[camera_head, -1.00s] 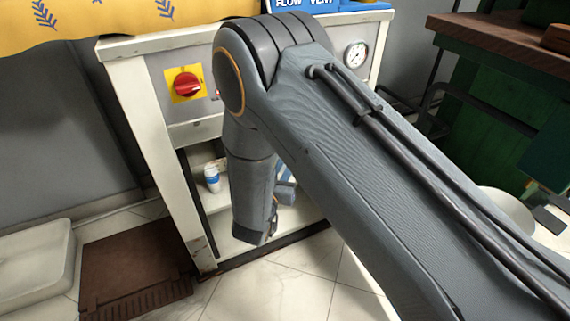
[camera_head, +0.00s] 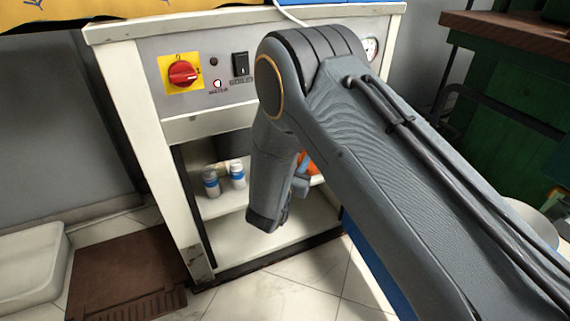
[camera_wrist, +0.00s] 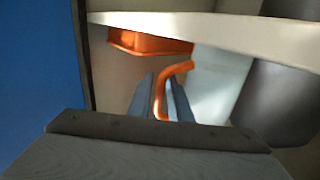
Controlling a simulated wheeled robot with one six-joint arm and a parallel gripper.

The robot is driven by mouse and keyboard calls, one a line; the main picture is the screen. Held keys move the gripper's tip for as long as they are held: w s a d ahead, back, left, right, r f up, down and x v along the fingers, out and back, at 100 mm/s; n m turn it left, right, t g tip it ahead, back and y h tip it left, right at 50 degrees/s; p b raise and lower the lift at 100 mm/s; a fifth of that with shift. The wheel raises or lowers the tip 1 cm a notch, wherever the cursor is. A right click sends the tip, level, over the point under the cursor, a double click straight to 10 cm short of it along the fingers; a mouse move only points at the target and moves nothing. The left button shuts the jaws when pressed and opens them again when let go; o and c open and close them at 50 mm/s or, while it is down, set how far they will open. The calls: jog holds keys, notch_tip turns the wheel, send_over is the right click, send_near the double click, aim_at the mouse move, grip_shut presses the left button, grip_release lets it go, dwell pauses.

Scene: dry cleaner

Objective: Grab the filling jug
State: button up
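The filling jug is orange and mostly hidden behind my arm in the head view, where a small orange part of it (camera_head: 311,167) shows inside the lower opening of the machine. In the wrist view its curved orange handle (camera_wrist: 162,92) shows, with a wider orange part above and behind it. My gripper (camera_wrist: 160,95) points at the jug. Its two blue-grey fingers stand apart, with the handle seen between them. I see no clear grip on the handle; the contact is unclear. In the head view only a bluish part of my gripper (camera_head: 301,184) shows beside my wrist.
The white machine (camera_head: 111,110) has a red knob (camera_head: 182,73) on its panel. A pale edge (camera_wrist: 200,30) crosses above the fingers in the wrist view. A brown mat (camera_head: 125,275) lies left.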

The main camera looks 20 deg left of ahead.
jog(key=shift+w, duration=0.6)
grip_shut()
jog(key=shift+r, duration=0.1)
